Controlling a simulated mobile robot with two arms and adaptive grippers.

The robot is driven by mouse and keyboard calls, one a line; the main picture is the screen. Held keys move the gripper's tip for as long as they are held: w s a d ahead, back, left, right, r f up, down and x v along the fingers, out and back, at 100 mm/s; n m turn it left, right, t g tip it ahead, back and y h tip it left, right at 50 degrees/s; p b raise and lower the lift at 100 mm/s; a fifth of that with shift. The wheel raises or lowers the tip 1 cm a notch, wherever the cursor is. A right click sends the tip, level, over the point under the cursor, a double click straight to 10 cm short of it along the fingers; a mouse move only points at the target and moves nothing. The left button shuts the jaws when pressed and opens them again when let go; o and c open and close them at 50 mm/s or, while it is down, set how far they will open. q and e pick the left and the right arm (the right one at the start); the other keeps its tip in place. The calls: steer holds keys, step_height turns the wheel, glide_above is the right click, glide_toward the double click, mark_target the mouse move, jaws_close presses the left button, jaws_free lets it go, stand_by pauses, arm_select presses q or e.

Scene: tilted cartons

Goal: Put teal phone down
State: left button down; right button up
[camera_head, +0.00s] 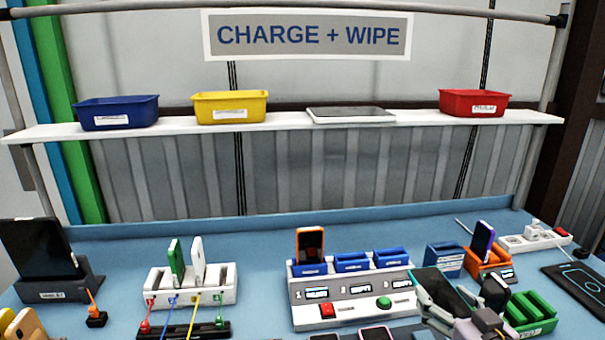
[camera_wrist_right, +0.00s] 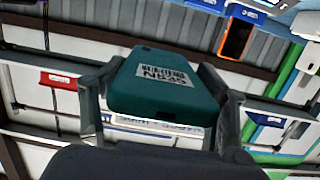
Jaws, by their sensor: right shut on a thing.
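The teal phone (camera_wrist_right: 163,85) is held between the two fingers of my right gripper (camera_wrist_right: 161,72) in the right wrist view, with its teal back and a white label showing. In the head view my right gripper (camera_head: 456,300) is at the lower right, and the phone's dark face (camera_head: 446,284) shows tilted above the bench. The phone is clear of the blue bench top as far as I can see. My left gripper is not in view.
A charging station (camera_head: 350,312) with blue slots holds an orange phone (camera_head: 310,243). A white rack (camera_head: 160,290) stands left. An orange stand (camera_head: 488,262), a blue stand (camera_head: 444,258) and a green rack (camera_head: 530,312) crowd around my gripper. A black pad (camera_head: 580,285) lies far right.

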mark_target(455, 293)
steer(key=s+a+f, duration=0.3)
steer(key=a, duration=0.2)
steer(key=shift+a+f, duration=0.25)
steer(key=shift+f, duration=0.15)
steer(key=shift+m+h, duration=0.4)
steer(key=shift+h, duration=0.1)
steer(key=s+a, duration=0.2)
steer(key=a, duration=0.1)
steer(key=s+a, duration=0.1)
steer(key=shift+s+a+f, duration=0.1)
steer(key=shift+a+f, duration=0.3)
steer(key=shift+n+y, duration=0.3)
steer(key=shift+n, duration=0.1)
steer(key=w+d, duration=0.1)
steer(key=d, duration=0.1)
steer(key=w+d+r, duration=0.1)
steer(key=w+d, duration=0.1)
steer(key=w+d+r, duration=0.1)
steer(key=d, duration=0.2)
steer(key=shift+w+r, duration=0.25)
steer(key=shift+w, duration=0.05)
steer(key=w+d+r, duration=0.1)
steer(key=d, duration=0.1)
steer(key=d+r, duration=0.2)
steer(key=w+d+r, duration=0.1)
steer(key=d+r, duration=0.1)
steer(key=shift+w+r, duration=0.15)
steer(key=shift+w, duration=0.15)
